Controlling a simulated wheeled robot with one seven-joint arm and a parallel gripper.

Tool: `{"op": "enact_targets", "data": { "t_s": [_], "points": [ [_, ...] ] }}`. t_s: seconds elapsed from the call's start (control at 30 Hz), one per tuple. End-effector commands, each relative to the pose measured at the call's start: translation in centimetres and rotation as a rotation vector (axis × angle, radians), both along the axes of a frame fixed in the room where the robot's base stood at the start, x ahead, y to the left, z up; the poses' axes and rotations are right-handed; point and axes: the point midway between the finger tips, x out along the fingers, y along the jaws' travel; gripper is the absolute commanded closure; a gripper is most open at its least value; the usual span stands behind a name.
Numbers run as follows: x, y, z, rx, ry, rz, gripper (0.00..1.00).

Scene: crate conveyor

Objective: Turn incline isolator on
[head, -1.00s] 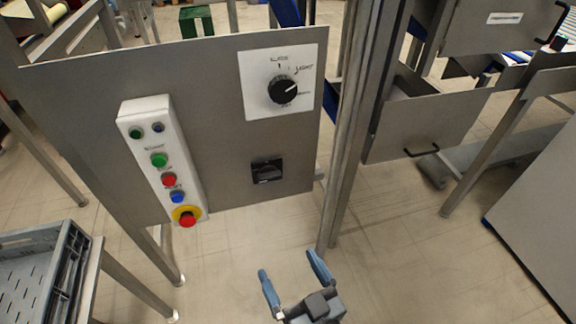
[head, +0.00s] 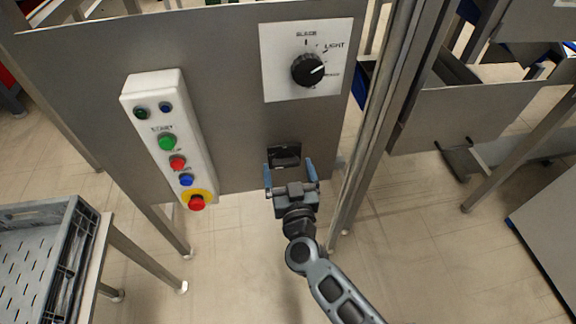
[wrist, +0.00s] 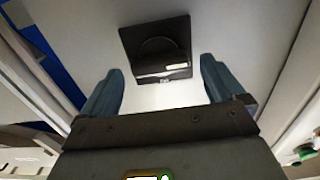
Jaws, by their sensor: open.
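A black square switch (head: 285,153), which looks like the isolator, sits low on the right of the grey panel. It also shows in the wrist view (wrist: 158,42) as a square plate with a round centre and a small white marking near one edge. The writing is too small to read. My gripper (head: 289,167) is open and empty just in front of the switch, one blue finger to each side of it in the picture. In the wrist view my gripper (wrist: 160,82) has its fingers spread, with the switch beyond and between them. I see no clear contact.
A large black rotary knob (head: 308,70) on a white plate is above the switch. A white button box (head: 155,110) with a red emergency stop (head: 197,203) is to the left. A metal post (head: 385,130) stands close on the right. A grey crate (head: 70,245) is lower left.

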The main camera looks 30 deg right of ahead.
Motion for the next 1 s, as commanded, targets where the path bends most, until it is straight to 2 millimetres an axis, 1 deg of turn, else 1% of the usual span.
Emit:
{"op": "enact_targets", "data": {
  "t_s": [0.03, 0.13, 0.47, 1.0],
  "points": [
    [0.54, -0.2, -0.05, 0.001, 0.0, 0.0, 0.04],
    [1.17, -0.42, -0.01, 0.001, 0.0, -0.001, 0.04],
    [1.41, -0.5, -0.04, 0.001, 0.001, 0.0, 0.04],
    [1.4, -0.48, -0.03, 0.001, 0.001, 0.0, 0.56]
  ]
}}
